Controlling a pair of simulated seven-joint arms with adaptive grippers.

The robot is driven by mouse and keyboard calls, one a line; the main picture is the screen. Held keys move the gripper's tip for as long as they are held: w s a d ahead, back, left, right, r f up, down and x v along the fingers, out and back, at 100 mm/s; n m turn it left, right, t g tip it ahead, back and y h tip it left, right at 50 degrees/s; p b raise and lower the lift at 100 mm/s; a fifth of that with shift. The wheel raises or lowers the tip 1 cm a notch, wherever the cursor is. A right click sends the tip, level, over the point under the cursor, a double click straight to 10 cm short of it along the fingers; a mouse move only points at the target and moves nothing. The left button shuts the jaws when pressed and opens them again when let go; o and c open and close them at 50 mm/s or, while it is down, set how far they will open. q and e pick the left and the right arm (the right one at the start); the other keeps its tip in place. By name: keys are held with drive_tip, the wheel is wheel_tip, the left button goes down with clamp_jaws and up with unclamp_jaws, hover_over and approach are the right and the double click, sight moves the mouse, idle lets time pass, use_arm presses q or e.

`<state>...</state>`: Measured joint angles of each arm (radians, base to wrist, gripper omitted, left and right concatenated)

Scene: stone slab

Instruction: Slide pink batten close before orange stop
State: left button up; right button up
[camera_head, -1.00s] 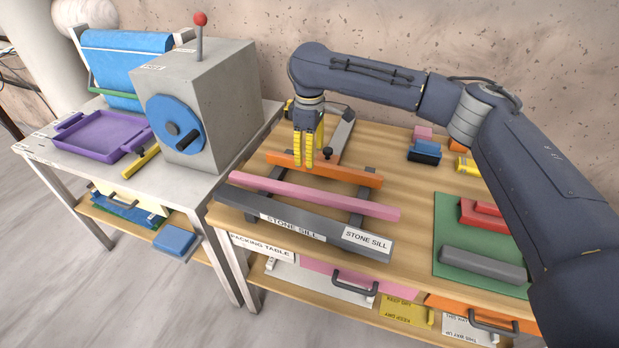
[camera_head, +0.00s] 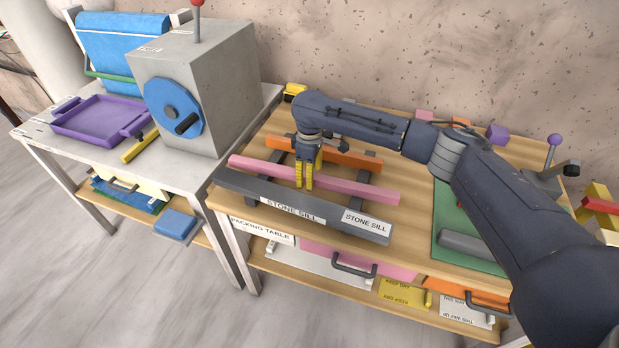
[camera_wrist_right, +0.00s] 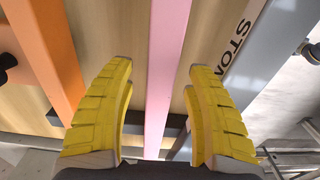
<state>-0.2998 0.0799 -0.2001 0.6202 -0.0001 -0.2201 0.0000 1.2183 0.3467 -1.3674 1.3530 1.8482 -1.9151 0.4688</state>
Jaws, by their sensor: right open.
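The pink batten (camera_head: 350,187) lies across dark rails on the table, with a gap between it and the orange stop (camera_head: 352,157) behind it. My right gripper (camera_head: 304,184) points down at the batten, left of its middle. In the right wrist view, the open yellow fingers (camera_wrist_right: 158,115) stand on either side of the pink batten (camera_wrist_right: 168,60), with a gap on each side. The orange stop (camera_wrist_right: 45,55) is beyond the left finger there. Whether the fingertips reach down past the batten's top is hard to tell. My left gripper is not in view.
A dark grey bar labelled stone sill (camera_head: 240,189) runs along the front, parallel to the batten. A green mat (camera_head: 448,215) with a grey bar (camera_head: 472,245) lies at right. A concrete box with a blue dial (camera_head: 190,85) stands on the left table.

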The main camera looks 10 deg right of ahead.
drive_tip(key=shift+f, duration=0.75)
drive_tip(key=shift+c, duration=0.2)
clamp_jaws()
